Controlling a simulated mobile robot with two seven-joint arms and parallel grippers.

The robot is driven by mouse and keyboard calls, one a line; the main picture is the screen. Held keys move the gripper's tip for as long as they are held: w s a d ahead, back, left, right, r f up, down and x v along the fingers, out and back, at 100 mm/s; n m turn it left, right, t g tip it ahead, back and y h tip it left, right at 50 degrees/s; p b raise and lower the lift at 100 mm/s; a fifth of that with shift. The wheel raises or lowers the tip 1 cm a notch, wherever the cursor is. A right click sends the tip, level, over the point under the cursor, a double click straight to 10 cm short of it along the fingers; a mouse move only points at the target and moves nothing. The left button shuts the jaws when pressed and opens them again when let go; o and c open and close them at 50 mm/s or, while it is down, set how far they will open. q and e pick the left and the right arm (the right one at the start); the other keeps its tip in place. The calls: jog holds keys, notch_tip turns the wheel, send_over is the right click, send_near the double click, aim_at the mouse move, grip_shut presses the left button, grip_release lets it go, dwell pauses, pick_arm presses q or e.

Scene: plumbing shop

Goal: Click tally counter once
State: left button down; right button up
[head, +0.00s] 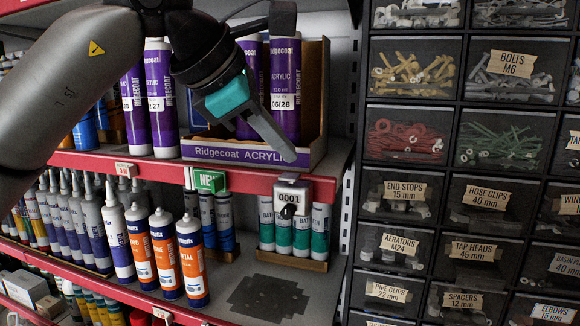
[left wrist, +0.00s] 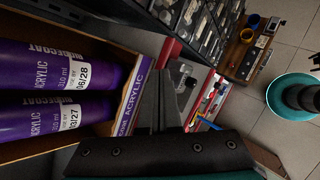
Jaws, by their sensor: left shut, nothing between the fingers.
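The tally counter (head: 292,196) is a small pale box on the red shelf edge, below the purple-tube display. Its window reads 0001, and a black round knob shows on its front. My left gripper (head: 288,153) reaches in from the upper left, its fingers closed together and empty. In the head view the fingertips are just above the counter, apart from it. My right gripper is in neither view.
A cardboard box of purple acrylic tubes (head: 285,85) stands behind the gripper. A green NEW tag (head: 208,180) sits left of the counter. Green-and-white tubes (head: 301,233) stand below it. A wall of labelled parts bins (head: 407,140) fills the right side.

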aim_at(282, 177)
pick_arm(q)
notch_tip(282, 177, up, 6)
jog(key=p, duration=0.4)
jog(key=shift+p, duration=0.35)
dwell(0.5)
